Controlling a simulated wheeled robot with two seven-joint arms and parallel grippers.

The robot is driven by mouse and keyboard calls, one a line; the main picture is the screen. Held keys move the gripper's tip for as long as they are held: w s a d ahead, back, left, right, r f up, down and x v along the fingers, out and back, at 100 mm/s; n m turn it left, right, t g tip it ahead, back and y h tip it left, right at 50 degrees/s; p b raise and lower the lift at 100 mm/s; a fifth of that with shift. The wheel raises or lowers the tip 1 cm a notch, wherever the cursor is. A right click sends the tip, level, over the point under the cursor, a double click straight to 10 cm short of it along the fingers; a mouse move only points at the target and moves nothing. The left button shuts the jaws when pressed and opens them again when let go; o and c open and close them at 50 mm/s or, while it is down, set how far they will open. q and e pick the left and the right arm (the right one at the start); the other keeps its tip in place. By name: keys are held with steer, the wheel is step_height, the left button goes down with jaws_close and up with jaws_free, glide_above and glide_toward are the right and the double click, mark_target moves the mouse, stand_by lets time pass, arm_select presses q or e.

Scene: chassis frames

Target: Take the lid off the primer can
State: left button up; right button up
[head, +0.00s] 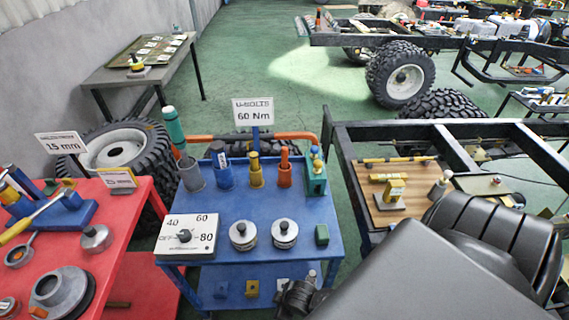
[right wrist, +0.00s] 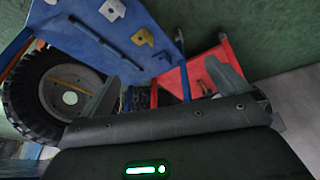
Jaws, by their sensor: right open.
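Two round cans with silver lids and dark centre knobs, a left can (head: 243,236) and a right can (head: 285,233), stand side by side near the front of the blue cart (head: 215,215) in the head view. Both lids are on. Their labels are too small to read, so I cannot tell which is the primer can. My right gripper (right wrist: 167,85) is open in the right wrist view, its fingers wide apart with nothing between them. It is low near the blue cart, away from the cans. My left gripper is not in view.
A white dial box (head: 187,235) stands left of the cans and a small green block (head: 321,235) right of them. Several coloured cups line the cart's back.

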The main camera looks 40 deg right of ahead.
steer(key=w+a+r+n+t+y+p, duration=0.1)
steer(key=w+a+r+n, duration=0.25)
steer(key=r, duration=0.45)
steer(key=w+a+r+n+t+y, duration=0.1)
steer(key=w+a+r+n, duration=0.2)
steer(key=r, duration=0.5)
steer(key=w+a+r+n+t+y+p, duration=0.1)
steer(key=w+a+r+n, duration=0.1)
steer(key=w+r+n, duration=0.35)
step_height(320, 180, up, 9)
steer(key=n+g+h+p, duration=0.1)
steer(key=n+g+h, duration=0.4)
steer(key=n, duration=1.7)
glide_above(285, 225)
steer(key=s, duration=0.2)
steer(key=y, duration=0.1)
steer(key=shift+g, duration=0.4)
steer(key=f, duration=0.2)
steer(key=w+f+b, duration=0.1)
steer(key=f, duration=0.2)
steer(key=shift+w+f, duration=0.1)
steer(key=shift+f, duration=0.05)
steer(key=shift+w+f+p, duration=0.2)
steer(key=shift+f, duration=0.65)
steer(key=shift+w+f+p, duration=0.15)
steer(key=shift+f+p, duration=0.05)
steer(key=shift+f, duration=0.65)
steer(key=shift+w+f+p, duration=0.2)
steer(key=shift+f, duration=0.65)
steer(key=shift+c, duration=0.4)
